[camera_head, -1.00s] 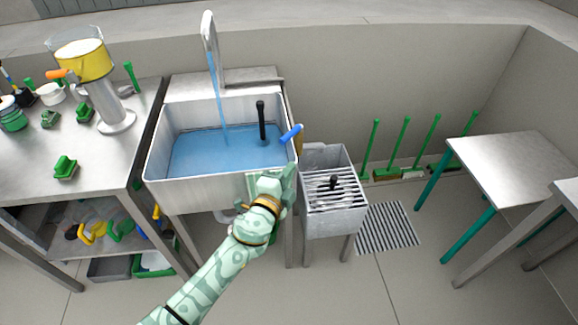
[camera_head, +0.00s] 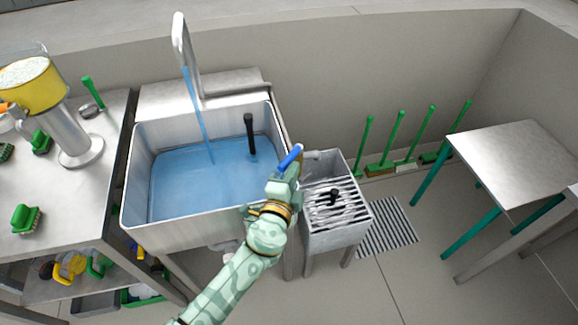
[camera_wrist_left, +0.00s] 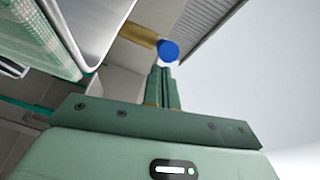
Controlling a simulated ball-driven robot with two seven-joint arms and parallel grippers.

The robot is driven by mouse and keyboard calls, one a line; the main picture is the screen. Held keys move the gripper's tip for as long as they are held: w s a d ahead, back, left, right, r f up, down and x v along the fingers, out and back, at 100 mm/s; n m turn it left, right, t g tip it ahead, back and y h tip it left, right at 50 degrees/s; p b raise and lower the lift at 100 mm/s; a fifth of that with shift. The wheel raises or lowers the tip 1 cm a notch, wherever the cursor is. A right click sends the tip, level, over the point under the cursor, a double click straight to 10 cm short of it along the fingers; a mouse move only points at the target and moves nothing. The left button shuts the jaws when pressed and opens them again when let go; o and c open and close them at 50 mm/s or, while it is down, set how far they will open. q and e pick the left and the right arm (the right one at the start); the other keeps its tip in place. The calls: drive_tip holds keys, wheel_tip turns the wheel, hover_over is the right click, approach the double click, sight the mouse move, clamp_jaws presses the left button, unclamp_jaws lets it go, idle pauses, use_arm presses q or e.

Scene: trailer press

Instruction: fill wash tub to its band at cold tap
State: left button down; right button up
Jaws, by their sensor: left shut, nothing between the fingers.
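The wash tub (camera_head: 146,190) is a pale metal sink holding blue water (camera_head: 205,180). A blue stream (camera_head: 196,115) runs into it from the tall tap (camera_head: 182,45). A black upright plug handle (camera_head: 250,135) stands in the water. I cannot make out a band on the tub wall. The blue tap lever (camera_head: 290,157) is at the tub's right side; its round blue end shows in the left wrist view (camera_wrist_left: 168,50). My left gripper (camera_head: 288,172) is shut and empty just below the lever, its fingertips close to the blue end; contact is unclear. My right gripper is out of view.
A grey grated basin (camera_head: 340,228) stands right of the tub. A metal table (camera_head: 510,160) is at the right. Green-handled brooms (camera_head: 400,140) line the wall.

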use_arm(q)
drive_tip(key=shift+w+a, duration=0.1)
drive_tip(key=shift+w, duration=0.05)
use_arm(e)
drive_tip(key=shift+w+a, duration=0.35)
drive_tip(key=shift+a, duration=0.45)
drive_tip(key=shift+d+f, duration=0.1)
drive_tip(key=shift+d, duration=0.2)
use_arm(q)
drive_tip(key=shift+a+f, duration=0.1)
drive_tip(key=shift+a+m+h, duration=0.2)
drive_tip(key=shift+m+h, duration=0.2)
drive_tip(key=shift+h, duration=0.2)
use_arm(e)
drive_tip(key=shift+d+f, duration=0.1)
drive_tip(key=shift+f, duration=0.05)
use_arm(q)
drive_tip(key=shift+a+h, duration=0.1)
drive_tip(key=shift+h, duration=0.2)
